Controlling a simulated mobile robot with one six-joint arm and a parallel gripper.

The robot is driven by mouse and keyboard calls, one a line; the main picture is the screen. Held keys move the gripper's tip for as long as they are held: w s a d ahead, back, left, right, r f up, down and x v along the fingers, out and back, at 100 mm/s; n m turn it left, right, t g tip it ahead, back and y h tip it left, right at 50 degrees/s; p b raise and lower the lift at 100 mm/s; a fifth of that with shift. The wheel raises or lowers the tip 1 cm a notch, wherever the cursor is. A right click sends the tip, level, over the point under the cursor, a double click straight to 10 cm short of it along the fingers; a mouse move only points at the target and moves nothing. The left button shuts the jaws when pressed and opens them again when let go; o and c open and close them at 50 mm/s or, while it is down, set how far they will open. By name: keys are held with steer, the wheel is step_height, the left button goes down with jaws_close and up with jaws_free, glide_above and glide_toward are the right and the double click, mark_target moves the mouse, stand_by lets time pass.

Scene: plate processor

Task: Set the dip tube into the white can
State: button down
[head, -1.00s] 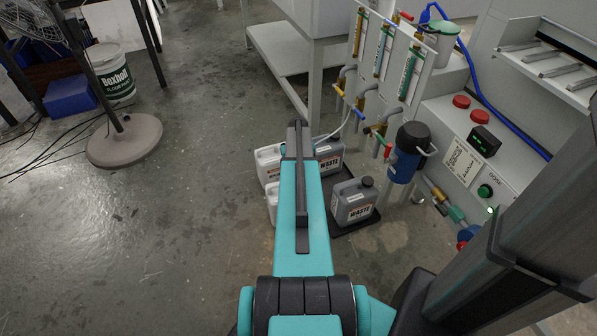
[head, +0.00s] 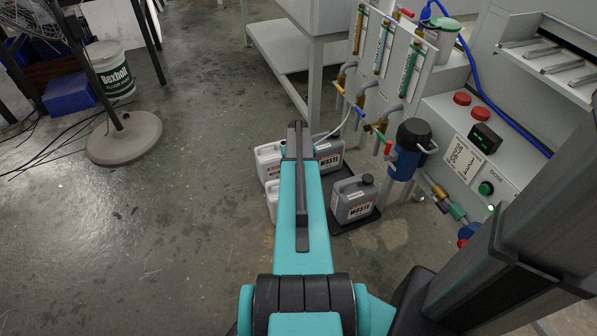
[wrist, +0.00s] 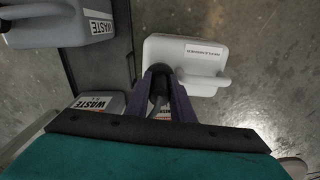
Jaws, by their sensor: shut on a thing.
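My gripper (wrist: 160,80) is shut on a dark fitting, seemingly the head of the dip tube (wrist: 158,84). Its lower end is hidden. A white can (wrist: 190,52) with a small printed label lies just beyond the fingertips in the wrist view. The gripper overlaps the can's lower left corner, and its opening is not visible. I cannot tell whether the tube is inside or above it. In the head view my arm hides the gripper, and pale cans (head: 268,158) show at the arm's left. A thin pale hose (head: 338,130) curves from the valve panel toward the arm's tip.
Grey WASTE cans stand close by, one (head: 354,201) on a black tray (head: 362,221) right of my arm. In the wrist view, grey cans sit at upper left (wrist: 45,25) and lower left (wrist: 92,100). A blue filter housing (head: 405,160) stands right.

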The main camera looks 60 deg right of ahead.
steer(key=shift+f, duration=0.3)
steer(key=c, duration=0.8)
jaws_free()
steer(key=shift+r+p, duration=1.75)
steer(key=shift+r, duration=1.3)
